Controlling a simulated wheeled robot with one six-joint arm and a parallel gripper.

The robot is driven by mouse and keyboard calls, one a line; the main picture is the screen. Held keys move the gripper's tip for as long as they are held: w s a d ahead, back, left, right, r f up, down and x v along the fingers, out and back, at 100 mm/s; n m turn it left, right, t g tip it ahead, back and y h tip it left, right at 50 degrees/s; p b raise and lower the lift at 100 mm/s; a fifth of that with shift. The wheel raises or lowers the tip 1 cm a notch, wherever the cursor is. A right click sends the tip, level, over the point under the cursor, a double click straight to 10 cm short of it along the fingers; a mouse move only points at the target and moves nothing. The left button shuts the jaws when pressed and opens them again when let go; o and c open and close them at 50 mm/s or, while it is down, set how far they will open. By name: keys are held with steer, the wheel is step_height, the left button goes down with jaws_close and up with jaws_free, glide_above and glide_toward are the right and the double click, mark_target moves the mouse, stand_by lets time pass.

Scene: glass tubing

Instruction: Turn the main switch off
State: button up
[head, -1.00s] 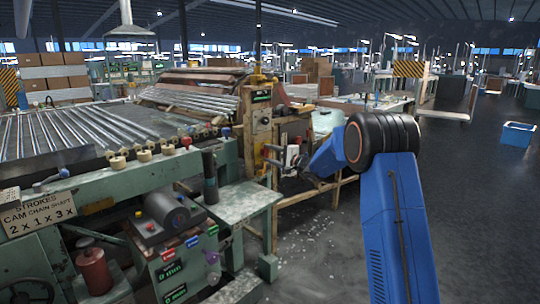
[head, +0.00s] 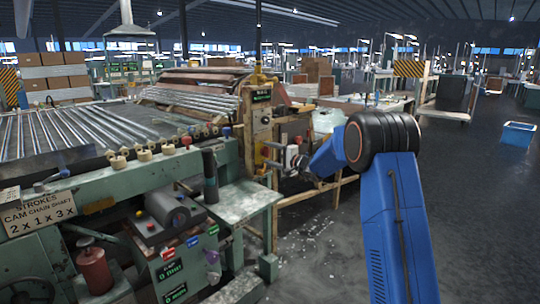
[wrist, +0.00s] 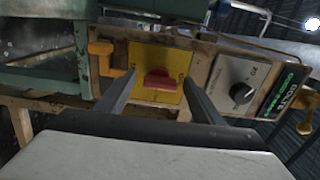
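The main switch is a red knob (wrist: 158,84) on a yellow plate (wrist: 140,56) in the wrist view. The knob's grip lies roughly along the panel's long direction. My gripper (wrist: 158,76) is open, one finger on each side of the knob. I cannot tell whether the fingers touch it, but they are not closed on it. In the head view my gripper (head: 274,156) is at the lower part of the upright control panel (head: 262,122), where the switch is small and mostly hidden.
A black dial (wrist: 240,92) and a green-lettered display (wrist: 283,97) sit beside the switch on the same panel. A yellow handle (wrist: 106,66) is close to the left finger. The green machine (head: 120,180) fills the left. Open floor (head: 460,190) lies at right.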

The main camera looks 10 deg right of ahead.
steer(key=shift+d, duration=0.1)
steer(key=v, duration=1.7)
steer(key=shift+s, duration=0.15)
steer(key=s+a+r+n+g, duration=0.1)
steer(key=s+a+n+g, duration=0.15)
steer(key=s+a, duration=0.45)
steer(key=s+a+n+g, duration=0.2)
steer(key=s+a+g, duration=0.1)
steer(key=s, duration=0.9)
steer(key=s+a+r+n+g, duration=0.1)
steer(key=s+a+n+g, duration=0.3)
steer(key=s, duration=0.5)
steer(key=s+d+f+g+h, duration=0.1)
steer(key=s+f+h, duration=0.1)
steer(key=s, duration=0.7)
steer(key=s+f+h, duration=0.3)
steer(key=s, duration=0.6)
steer(key=s+d+f+n+h, duration=0.1)
steer(key=s+d+f+h, duration=0.1)
steer(key=s+d, duration=0.3)
steer(key=s+d+f+n+h, duration=0.1)
steer(key=s+d+h, duration=0.2)
steer(key=s+d, duration=0.2)
steer(key=shift+s+f+t+h, duration=0.3)
steer(key=shift+s+f+t, duration=0.05)
steer(key=shift+s, duration=0.85)
